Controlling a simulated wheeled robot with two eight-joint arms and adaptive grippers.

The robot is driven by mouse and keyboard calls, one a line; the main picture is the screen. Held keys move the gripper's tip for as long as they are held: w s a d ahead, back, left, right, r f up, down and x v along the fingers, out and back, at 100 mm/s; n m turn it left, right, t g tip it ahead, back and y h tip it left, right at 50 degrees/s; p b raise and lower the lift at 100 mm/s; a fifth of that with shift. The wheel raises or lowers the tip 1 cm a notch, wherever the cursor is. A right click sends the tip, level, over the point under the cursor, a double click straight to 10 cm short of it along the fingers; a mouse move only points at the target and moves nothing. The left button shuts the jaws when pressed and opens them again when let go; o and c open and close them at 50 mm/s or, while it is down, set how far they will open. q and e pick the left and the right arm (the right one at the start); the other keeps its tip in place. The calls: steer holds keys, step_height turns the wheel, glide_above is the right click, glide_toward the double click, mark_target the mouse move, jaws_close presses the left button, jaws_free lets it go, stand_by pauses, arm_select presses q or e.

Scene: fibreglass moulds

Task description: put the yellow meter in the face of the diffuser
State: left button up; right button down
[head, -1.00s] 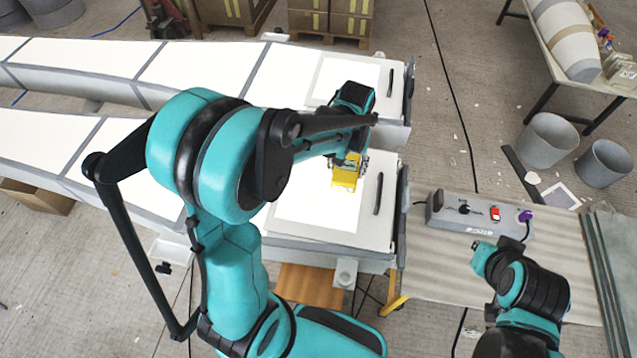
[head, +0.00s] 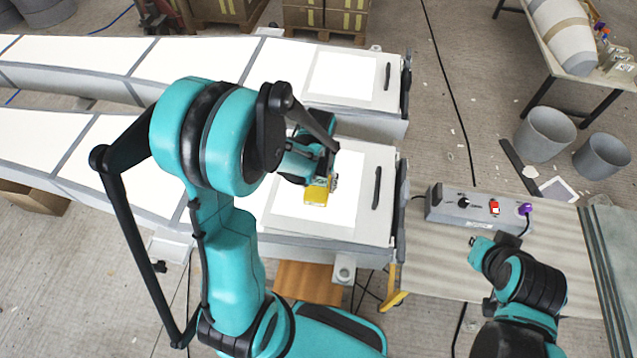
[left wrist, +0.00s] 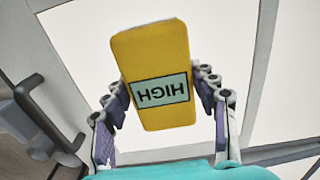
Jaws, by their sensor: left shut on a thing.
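My left gripper (head: 320,183) is shut on the yellow meter (head: 317,195). The meter is over the white square face (head: 348,208) in the end panel of the nearer diffuser; I cannot tell whether it touches. In the left wrist view the meter (left wrist: 152,60) sits between the two fingers and shows a pale label reading HIGH, upside down. The white face (left wrist: 75,50) spreads behind it, with a grey border. My right gripper (head: 479,248) is at the lower right, apart from the meter; its fingers are too small to read.
A second, similar panel (head: 341,76) lies behind. A black handle (head: 377,187) stands on the nearer panel's right side. A grey control box (head: 478,209) with a red switch is on the bench (head: 430,255) at right. Grey buckets (head: 545,133) stand on the floor.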

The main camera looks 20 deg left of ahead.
arm_select(q)
steer(key=shift+f, duration=0.15)
steer(key=o, duration=1.3)
steer(key=shift+w, duration=0.1)
steer(key=shift+r, duration=0.5)
step_height(320, 180, up, 11)
steer(key=p, duration=0.3)
steer(key=shift+s+d+r+m+t, duration=0.5)
steer(key=shift+s+d+r+t, duration=0.2)
steer(key=shift+s+r+t, duration=0.6)
steer(key=shift+s+d+r+m+t, duration=0.5)
steer(key=shift+s+d+r+t, duration=0.15)
steer(key=shift+s+r+t, duration=0.7)
steer(key=shift+s+d+r+m+t, duration=0.5)
steer(key=shift+s+d+r+t, duration=0.35)
steer(key=shift+s+r, duration=0.5)
steer(key=shift+a+f, duration=0.15)
